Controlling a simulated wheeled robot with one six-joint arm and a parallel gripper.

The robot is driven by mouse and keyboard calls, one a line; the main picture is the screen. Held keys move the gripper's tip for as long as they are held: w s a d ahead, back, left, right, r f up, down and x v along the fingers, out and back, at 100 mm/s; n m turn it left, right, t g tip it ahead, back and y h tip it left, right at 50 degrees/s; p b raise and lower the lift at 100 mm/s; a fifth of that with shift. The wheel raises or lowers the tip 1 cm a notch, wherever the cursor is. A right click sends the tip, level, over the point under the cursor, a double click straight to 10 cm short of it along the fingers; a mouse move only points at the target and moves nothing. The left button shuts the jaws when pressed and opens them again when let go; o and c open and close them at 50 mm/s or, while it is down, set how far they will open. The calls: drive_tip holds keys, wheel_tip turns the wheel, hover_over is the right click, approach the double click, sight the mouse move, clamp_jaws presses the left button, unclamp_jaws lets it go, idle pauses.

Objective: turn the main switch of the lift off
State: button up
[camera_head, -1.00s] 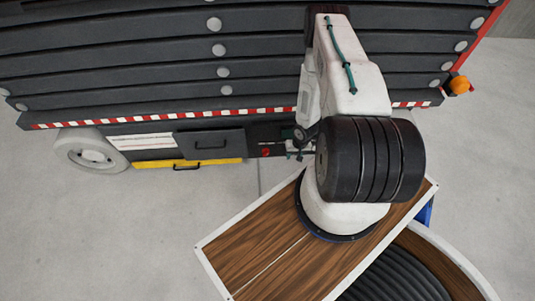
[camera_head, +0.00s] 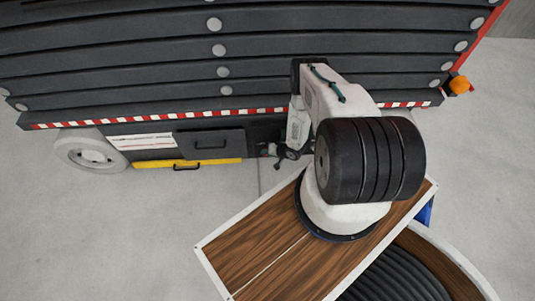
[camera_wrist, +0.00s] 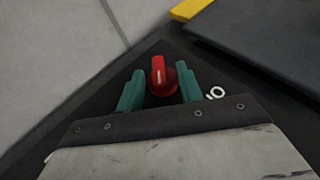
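The red rotary main switch (camera_wrist: 160,76) sits on the dark side panel of the lift (camera_head: 210,70). In the wrist view its raised grip bar points nearly straight along the picture's vertical. My gripper (camera_wrist: 160,86) is open, with one green finger on each side of the switch and a narrow gap showing on both sides. I cannot tell how deep the fingertips reach around it. A white label (camera_wrist: 215,93), partly hidden, lies right of the right finger. In the head view my arm's end is at the panel and mostly hides the switch.
A dark box with a yellow edge (camera_head: 205,162) sticks out left of the switch and shows at the upper right of the wrist view. A lift wheel (camera_head: 92,152) is further left. Bare concrete floor (camera_head: 130,225) lies in front of the lift.

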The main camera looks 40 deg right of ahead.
drive_tip(key=shift+w+a+f, duration=0.1)
drive_tip(key=shift+w+f, duration=0.2)
clamp_jaws()
drive_tip(key=shift+a, duration=0.1)
drive_tip(key=shift+w+a+r+n+g+h, duration=0.1)
drive_tip(key=shift+n+g+h, duration=0.1)
drive_tip(key=shift+g+h, duration=0.35)
drive_tip(key=shift+w+r+n+g+h, duration=0.1)
drive_tip(key=shift+n+g+h, duration=0.1)
drive_tip(key=shift+g+h, duration=0.35)
drive_tip(key=shift+a+n+g+h, duration=0.15)
drive_tip(key=shift+n+g+h, duration=0.25)
drive_tip(key=shift+g+h, duration=0.9)
drive_tip(key=shift+t+h, duration=0.3)
drive_tip(key=shift+h, duration=0.3)
